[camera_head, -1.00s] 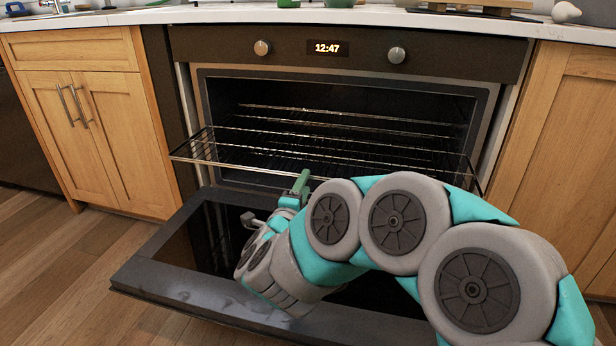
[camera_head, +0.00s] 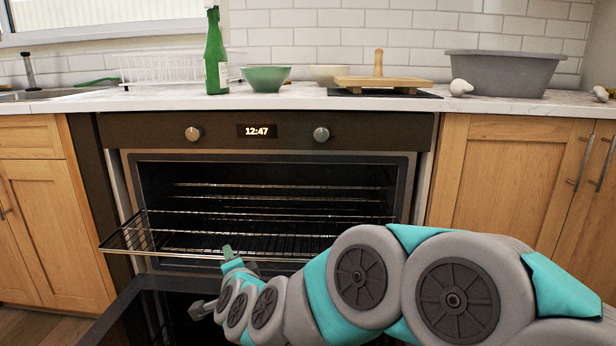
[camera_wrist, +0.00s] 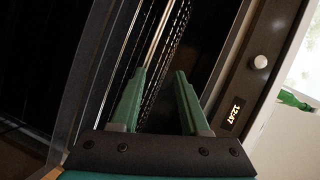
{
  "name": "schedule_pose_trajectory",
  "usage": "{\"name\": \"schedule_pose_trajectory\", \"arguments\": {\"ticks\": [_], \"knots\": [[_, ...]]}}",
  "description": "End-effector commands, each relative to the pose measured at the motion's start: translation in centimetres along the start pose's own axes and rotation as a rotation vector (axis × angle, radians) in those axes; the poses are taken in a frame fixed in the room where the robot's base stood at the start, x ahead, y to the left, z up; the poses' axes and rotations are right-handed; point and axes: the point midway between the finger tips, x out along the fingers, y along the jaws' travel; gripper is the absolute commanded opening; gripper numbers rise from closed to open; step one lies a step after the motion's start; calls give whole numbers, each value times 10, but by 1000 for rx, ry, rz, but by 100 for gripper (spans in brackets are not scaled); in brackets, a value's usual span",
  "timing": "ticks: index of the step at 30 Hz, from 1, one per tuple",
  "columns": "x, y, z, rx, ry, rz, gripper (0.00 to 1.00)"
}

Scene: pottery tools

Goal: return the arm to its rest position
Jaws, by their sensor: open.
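My gripper (camera_wrist: 165,85) is open in the wrist view, its two green fingers apart with nothing between them. The oven rack (camera_wrist: 172,40) shows just beyond the fingers; I cannot tell whether they touch it. In the head view my gripper (camera_head: 227,252) is small and partly hidden, in front of the pulled-out oven rack (camera_head: 150,240). My grey and teal arm stretches from the lower right toward the oven.
The oven door (camera_head: 115,310) hangs open below the rack. The counter (camera_head: 300,98) above holds a green bottle (camera_head: 216,55), a green bowl (camera_head: 265,78), a wooden board (camera_head: 385,84) and a grey tub (camera_head: 505,72). Wooden cabinets (camera_head: 500,180) flank the oven.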

Motion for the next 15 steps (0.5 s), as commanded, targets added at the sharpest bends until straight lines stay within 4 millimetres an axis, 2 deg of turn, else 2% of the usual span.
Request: {"name": "schedule_pose_trajectory", "arguments": {"ticks": [1, 2, 7, 11, 15], "knots": [[-11, -8, -7, -47, -42, 22, 45], [-17, -8, -6, -81, -76, 40, 45], [-58, 6, -10, -272, -245, 155, 45], [-99, 28, -21, -422, -365, 265, 45], [-153, 60, -40, -568, -492, 408, 45]]}}
